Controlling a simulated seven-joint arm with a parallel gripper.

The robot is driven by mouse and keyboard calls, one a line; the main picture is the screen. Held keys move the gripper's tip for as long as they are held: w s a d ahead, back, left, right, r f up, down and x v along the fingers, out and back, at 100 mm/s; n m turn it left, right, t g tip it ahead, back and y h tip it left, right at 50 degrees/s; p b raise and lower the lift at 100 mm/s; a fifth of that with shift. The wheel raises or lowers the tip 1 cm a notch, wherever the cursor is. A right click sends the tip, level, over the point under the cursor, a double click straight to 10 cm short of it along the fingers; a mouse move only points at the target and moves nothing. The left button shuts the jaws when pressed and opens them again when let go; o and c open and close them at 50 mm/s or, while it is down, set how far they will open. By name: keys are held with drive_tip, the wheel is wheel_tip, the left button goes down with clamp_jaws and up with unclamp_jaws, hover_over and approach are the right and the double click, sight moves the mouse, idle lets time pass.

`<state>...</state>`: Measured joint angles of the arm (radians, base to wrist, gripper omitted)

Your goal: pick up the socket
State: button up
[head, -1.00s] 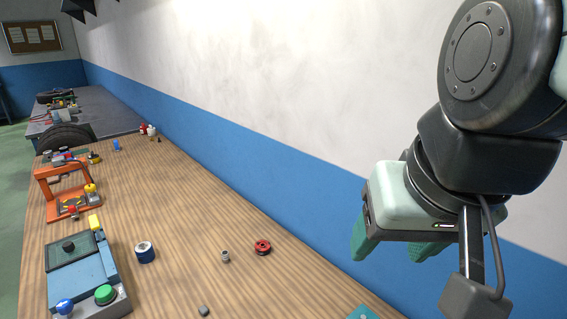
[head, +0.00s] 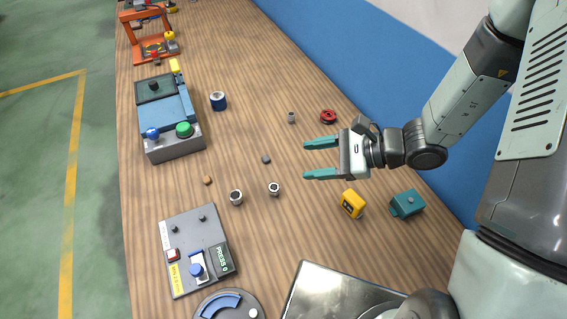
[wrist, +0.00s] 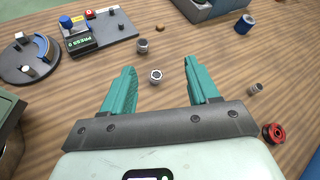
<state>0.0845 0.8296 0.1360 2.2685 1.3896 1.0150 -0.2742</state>
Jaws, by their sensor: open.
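Several small metal sockets stand on the wooden table. One socket (head: 274,189) with a dark opening is nearest my gripper (head: 305,160), below and left of its fingertips in the head view. In the wrist view this socket (wrist: 156,76) appears between the green fingers of my gripper (wrist: 159,68). A second socket (head: 236,197) stands to its left and also shows in the wrist view (wrist: 143,46). A smaller grey socket-like piece (head: 291,117) stands farther back, also in the wrist view (wrist: 254,89). My gripper is open and empty, above the table. Which socket is meant, I cannot tell.
A red spool (head: 328,117) and a blue spool (head: 218,101) stand behind. A yellow block (head: 352,204) and a teal block (head: 407,203) lie at right. A press panel (head: 190,235) and a grey button box (head: 175,148) stand at left. A grey pebble (head: 266,159) lies nearby.

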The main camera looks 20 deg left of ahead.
sight(276, 188)
drive_tip(key=f+m+t, duration=0.1)
drive_tip(key=f+m, duration=0.1)
drive_tip(key=f, duration=0.2)
drive_tip(key=a+f+m+t, duration=0.1)
drive_tip(key=f+m, duration=0.1)
drive_tip(key=f, duration=0.1)
drive_tip(key=s+f+m+y, duration=0.1)
drive_tip(key=f+m, duration=0.1)
drive_tip(key=f, duration=0.2)
drive_tip(key=shift+a+f+t, duration=0.3)
drive_tip(key=shift+a+t, duration=0.05)
drive_tip(key=shift+t, duration=0.05)
drive_tip(key=shift+m, duration=0.3)
drive_tip(key=x, duration=0.4)
drive_tip(key=shift+a+f, duration=0.2)
drive_tip(key=shift+a, duration=0.05)
drive_tip(key=shift+x, duration=3.05)
drive_tip(key=shift+s, duration=0.15)
drive_tip(key=shift+c, duration=0.4)
drive_tip(key=c, duration=1)
